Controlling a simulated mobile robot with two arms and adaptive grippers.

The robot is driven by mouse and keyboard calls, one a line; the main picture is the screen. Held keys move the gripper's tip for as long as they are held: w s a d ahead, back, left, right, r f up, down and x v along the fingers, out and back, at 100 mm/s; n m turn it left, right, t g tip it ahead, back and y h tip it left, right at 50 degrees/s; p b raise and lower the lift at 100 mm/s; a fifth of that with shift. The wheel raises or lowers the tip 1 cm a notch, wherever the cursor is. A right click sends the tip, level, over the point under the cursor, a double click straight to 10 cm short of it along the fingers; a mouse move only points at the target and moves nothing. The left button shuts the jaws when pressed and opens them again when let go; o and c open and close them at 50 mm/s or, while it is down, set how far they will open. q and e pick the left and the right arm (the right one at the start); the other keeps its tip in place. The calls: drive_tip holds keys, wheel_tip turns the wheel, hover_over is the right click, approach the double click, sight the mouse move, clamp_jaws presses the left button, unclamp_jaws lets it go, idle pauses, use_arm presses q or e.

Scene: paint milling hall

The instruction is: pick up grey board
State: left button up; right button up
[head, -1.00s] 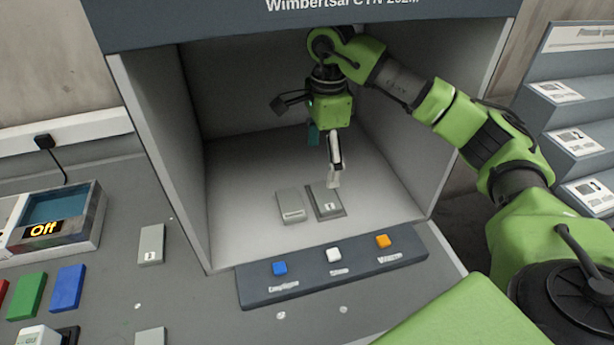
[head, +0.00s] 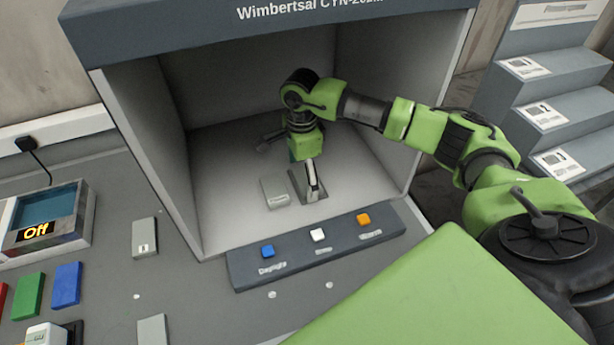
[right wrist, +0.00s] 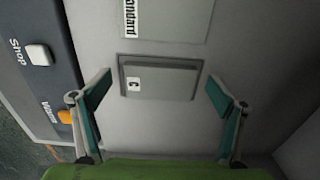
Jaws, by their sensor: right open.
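Two small grey boards lie side by side on the floor of the light booth. The right one (head: 297,183) is under my right gripper (head: 313,187). In the right wrist view this grey board (right wrist: 165,85), with a small white label, lies on a slightly larger darker grey base, between the spread fingers of my right gripper (right wrist: 157,92). The fingers are apart and do not visibly touch it. The other board (head: 274,193) lies to its left; in the right wrist view it bears the label "Standard" (right wrist: 130,17). My left gripper is not in view.
The booth's walls (head: 143,150) enclose the arm at the sides and back. A button strip (head: 315,246) runs along its front.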

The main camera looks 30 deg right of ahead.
drive_tip(key=shift+f, duration=0.2)
drive_tip(key=c, duration=1.3)
drive_tip(key=shift+r, duration=0.15)
